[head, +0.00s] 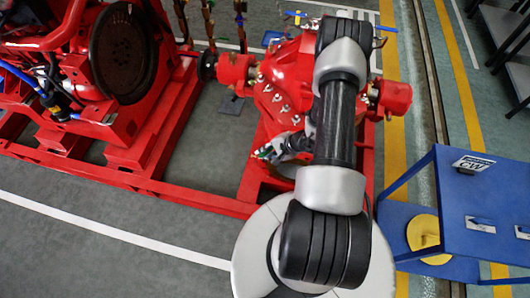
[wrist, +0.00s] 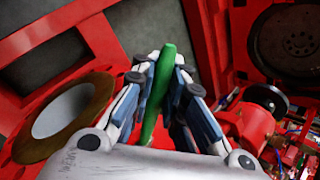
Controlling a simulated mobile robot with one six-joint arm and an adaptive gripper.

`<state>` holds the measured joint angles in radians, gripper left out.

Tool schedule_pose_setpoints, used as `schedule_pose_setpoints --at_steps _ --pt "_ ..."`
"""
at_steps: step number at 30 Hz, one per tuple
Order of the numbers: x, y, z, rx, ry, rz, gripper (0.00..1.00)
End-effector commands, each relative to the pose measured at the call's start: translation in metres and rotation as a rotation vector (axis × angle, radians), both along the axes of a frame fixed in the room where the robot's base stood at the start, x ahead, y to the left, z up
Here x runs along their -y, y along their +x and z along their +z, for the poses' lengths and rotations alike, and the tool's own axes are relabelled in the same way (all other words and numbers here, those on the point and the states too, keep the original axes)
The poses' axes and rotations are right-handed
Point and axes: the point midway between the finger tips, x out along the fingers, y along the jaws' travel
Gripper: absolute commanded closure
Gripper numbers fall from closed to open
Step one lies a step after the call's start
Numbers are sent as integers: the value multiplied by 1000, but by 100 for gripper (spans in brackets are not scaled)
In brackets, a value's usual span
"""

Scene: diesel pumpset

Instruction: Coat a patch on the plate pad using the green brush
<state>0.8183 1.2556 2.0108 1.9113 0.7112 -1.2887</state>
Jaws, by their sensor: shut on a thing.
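My gripper (wrist: 160,85) is shut on the green brush (wrist: 163,75). The brush stands as a slim green shape between the fingers in the wrist view, and its lower part is partly hidden by them. In the head view my gripper (head: 272,150) is small, left of my forearm and in front of the red pump (head: 285,75). A round brown-rimmed plate with a pale grey middle (wrist: 65,110) lies left of the gripper in the wrist view, apart from the brush. I cannot tell whether it is the plate pad, and no coated patch can be made out.
The red base frame (head: 190,198) runs below the engine (head: 125,50) and pump. A blue table (head: 470,190) with small labels stands at the right, with a yellow disc (head: 423,232) on its lower shelf. The grey floor at the lower left is clear.

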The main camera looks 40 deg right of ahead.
Motion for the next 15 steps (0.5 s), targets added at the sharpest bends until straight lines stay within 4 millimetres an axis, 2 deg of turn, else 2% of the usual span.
schedule_pose_setpoints --at_steps 15 --pt "8 3 0 0 0 -2 100"
